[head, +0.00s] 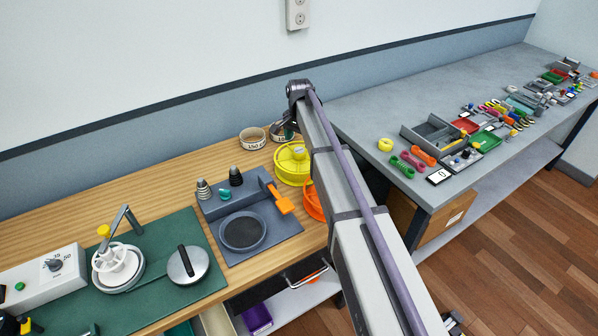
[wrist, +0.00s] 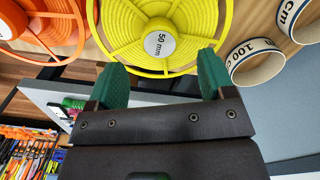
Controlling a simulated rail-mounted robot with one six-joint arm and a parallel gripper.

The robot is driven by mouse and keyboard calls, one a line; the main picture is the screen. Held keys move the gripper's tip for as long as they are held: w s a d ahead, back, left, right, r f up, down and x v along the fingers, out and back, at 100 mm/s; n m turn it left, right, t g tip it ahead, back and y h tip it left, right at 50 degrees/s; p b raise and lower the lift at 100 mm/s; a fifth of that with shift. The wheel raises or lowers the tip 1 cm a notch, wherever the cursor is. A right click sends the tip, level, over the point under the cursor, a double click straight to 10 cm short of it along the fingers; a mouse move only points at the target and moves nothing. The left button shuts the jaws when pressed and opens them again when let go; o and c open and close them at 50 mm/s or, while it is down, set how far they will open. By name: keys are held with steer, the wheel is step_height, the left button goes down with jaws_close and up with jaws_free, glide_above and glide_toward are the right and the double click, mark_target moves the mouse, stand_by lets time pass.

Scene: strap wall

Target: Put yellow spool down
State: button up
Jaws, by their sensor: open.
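The yellow spool (head: 291,163) stands on the wooden counter near the wall, partly hidden behind my arm in the head view. In the wrist view the yellow spool (wrist: 181,30) fills the top middle, with a white "50 mm" label at its centre. My gripper (wrist: 157,80) is open. Its two green fingertips are spread apart at the spool's near rim, one at each side. I cannot tell whether they touch it. In the head view the gripper is mostly hidden at the end of my arm.
An orange spool (wrist: 42,25) is to the left in the wrist view. Ring-shaped tape rolls (wrist: 256,63) marked in cm are to the right. A grey bench (head: 440,95) with small parts stands right.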

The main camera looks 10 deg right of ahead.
mark_target(299, 150)
step_height(299, 150, down, 6)
steer(key=b, duration=0.5)
steer(key=shift+s+r, duration=0.1)
steer(key=shift+r, duration=0.2)
jaws_close()
